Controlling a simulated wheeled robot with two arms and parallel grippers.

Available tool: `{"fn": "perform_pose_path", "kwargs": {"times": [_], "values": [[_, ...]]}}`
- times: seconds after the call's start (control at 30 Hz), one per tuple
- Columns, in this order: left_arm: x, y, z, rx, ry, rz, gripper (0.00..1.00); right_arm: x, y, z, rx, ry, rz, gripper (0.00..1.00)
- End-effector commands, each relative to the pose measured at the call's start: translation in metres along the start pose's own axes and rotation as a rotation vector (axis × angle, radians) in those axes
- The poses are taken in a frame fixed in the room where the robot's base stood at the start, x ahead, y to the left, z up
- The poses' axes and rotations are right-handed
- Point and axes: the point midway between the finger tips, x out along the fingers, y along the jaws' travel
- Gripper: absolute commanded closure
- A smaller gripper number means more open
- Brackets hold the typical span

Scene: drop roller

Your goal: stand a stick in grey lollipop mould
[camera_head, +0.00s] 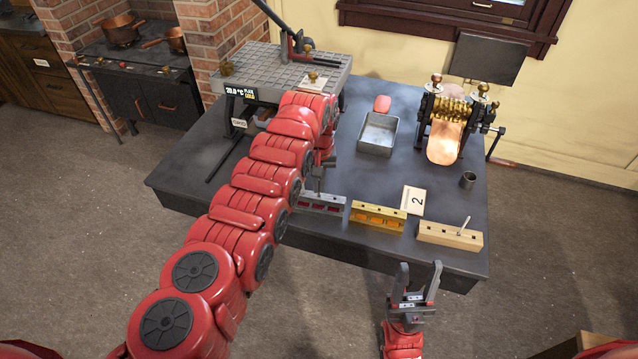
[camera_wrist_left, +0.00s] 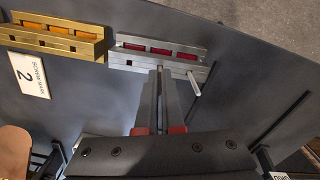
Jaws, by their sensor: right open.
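The grey lollipop mould (camera_head: 321,203) with red fillings stands on the table's front part; it also shows in the left wrist view (camera_wrist_left: 156,50). A pale stick (camera_wrist_left: 194,84) is at its right end in that view, seemingly upright in a hole there. My left gripper (camera_head: 319,178) is above the mould; its fingertips (camera_wrist_left: 161,72) are close together beside the mould's middle, apart from that stick. I cannot tell whether anything thin is between them. My right gripper (camera_head: 418,272) is open and empty, in front of the table edge.
A yellow mould (camera_head: 377,217) and a wooden block (camera_head: 450,236) with a stick (camera_head: 463,225) stand to the right. The grey slab (camera_head: 260,68) stands at the back left.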

Motion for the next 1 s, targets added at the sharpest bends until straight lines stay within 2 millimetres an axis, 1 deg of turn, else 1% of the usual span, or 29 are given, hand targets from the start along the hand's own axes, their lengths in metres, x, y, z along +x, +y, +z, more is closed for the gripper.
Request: {"fn": "perform_pose_path", "kwargs": {"times": [0.37, 0.4, 0.47, 0.5, 0.57, 0.77, 0.87, 0.9, 1.0], "values": [[0.0106, 0.0001, 0.0001, 0.000, 0.000, 0.000, 1.00, -0.0090, -0.0004, 0.0015, 0.000, 0.000, 0.000, 0.50], [0.0091, 0.0001, 0.0000, 0.000, 0.000, 0.000, 0.88, -0.0076, -0.0004, 0.0013, 0.000, 0.000, 0.000, 0.50], [0.0089, 0.0001, 0.0000, 0.000, 0.000, 0.000, 0.78, -0.0075, -0.0004, 0.0012, 0.000, 0.000, 0.000, 0.50], [0.0089, 0.0001, 0.0001, 0.000, 0.000, 0.000, 0.70, -0.0075, -0.0004, 0.0012, 0.000, 0.000, 0.000, 0.50], [0.0089, 0.0001, 0.0001, 0.000, 0.000, 0.000, 0.61, -0.0075, -0.0004, 0.0013, 0.000, 0.000, 0.000, 0.50], [0.0089, 0.0000, 0.0001, 0.000, 0.000, 0.000, 0.61, -0.0074, -0.0004, 0.0013, 0.000, 0.000, 0.000, 0.50], [0.0090, 0.0000, 0.0002, 0.000, -0.001, 0.000, 0.44, -0.0074, -0.0004, 0.0012, 0.000, 0.000, 0.000, 0.50], [0.0089, 0.0000, 0.0001, 0.000, 0.000, 0.000, 0.41, -0.0075, -0.0004, 0.0013, 0.000, 0.000, 0.000, 0.50], [0.0090, 0.0000, 0.0002, 0.000, -0.001, 0.000, 0.41, -0.0074, -0.0004, 0.0013, 0.000, 0.000, 0.000, 0.50]]}}
